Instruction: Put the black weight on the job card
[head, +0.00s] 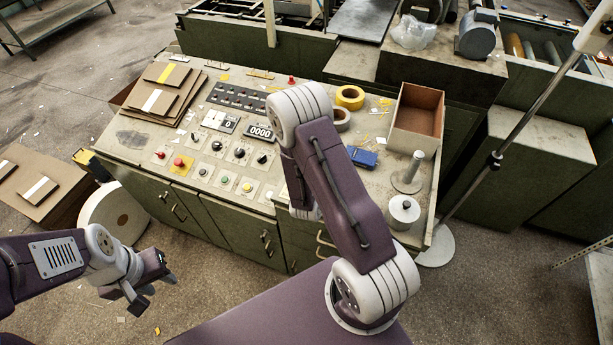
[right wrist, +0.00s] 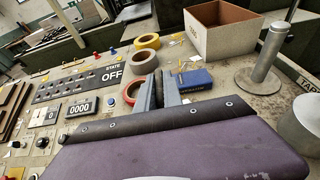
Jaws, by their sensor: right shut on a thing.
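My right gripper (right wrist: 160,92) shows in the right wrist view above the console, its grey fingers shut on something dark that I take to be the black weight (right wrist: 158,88). Most of that thing is hidden between the fingers and behind the hand. In the head view my right arm hides the right gripper and part of the console. I cannot make out the job card with certainty in either view. My left gripper (head: 154,286) is open and empty, low at the left, in front of the cabinet and apart from the console.
The console (head: 130,137) carries buttons and counters. A red ring (right wrist: 131,90) lies beside the right gripper.

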